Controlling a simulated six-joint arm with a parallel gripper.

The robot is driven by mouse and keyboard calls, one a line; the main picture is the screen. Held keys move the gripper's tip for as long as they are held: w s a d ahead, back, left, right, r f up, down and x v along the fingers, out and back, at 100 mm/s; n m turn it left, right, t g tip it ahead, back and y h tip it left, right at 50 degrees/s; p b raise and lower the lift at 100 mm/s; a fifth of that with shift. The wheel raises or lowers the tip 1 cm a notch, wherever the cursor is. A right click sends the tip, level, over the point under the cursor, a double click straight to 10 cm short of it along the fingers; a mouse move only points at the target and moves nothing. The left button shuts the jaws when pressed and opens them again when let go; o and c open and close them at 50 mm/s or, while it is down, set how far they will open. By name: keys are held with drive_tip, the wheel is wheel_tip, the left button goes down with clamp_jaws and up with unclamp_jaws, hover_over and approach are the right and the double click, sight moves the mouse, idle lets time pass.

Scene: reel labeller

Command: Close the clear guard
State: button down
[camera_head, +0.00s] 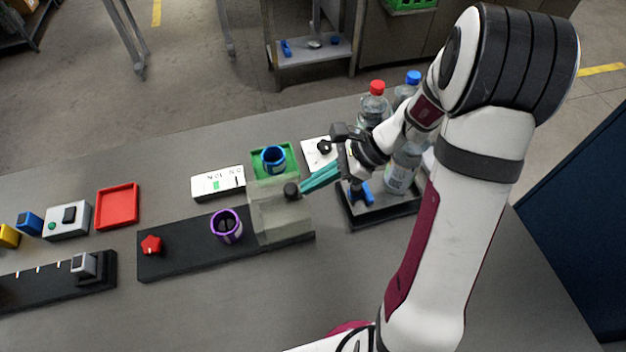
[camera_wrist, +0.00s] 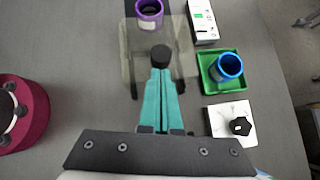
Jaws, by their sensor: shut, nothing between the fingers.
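The clear guard (camera_head: 275,222) is a see-through box at the right end of a long black base (camera_head: 180,256). It stands just right of the purple reel (camera_head: 239,235), not over it. A black knob (camera_head: 291,190) sits on the guard. My gripper (camera_head: 304,187) has teal fingers, shut and empty, with the tips at the knob's right side; I cannot tell if they touch. In the wrist view the fingertips (camera_wrist: 160,72) lie right at the knob (camera_wrist: 160,55), over the guard (camera_wrist: 128,65), with the purple reel (camera_wrist: 149,20) beyond.
A green tray (camera_head: 289,150) with a blue reel (camera_head: 273,158) stands close behind the guard. A white panel (camera_head: 217,182) lies behind the base. Bottles (camera_head: 403,170) stand in a dark tray (camera_head: 385,216) at right. A red tray (camera_head: 118,205) is at left.

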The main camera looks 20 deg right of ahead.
sight(274, 207)
drive_tip(key=a, duration=1.3)
drive_tip(key=shift+a, duration=0.25)
drive_tip(key=d, duration=0.3)
drive_tip(key=d+r, duration=0.1)
drive_tip(key=d, duration=0.1)
drive_tip(key=shift+s+d, duration=0.15)
drive_tip(key=shift+s, duration=0.25)
drive_tip(key=v, duration=1.9)
drive_tip(key=s+a+f+n+g+h, duration=0.1)
drive_tip(key=s+a+f+n+h, duration=0.1)
drive_tip(key=s+n, duration=0.5)
drive_tip(key=s+a+f+n+g+h, duration=0.1)
drive_tip(key=s+a+f+n+h, duration=0.2)
drive_tip(key=s+a+n+h, duration=0.2)
drive_tip(key=s+a+n, duration=0.2)
drive_tip(key=s, duration=0.2)
drive_tip(key=shift+s+n, duration=0.2)
drive_tip(key=shift+n, duration=0.2)
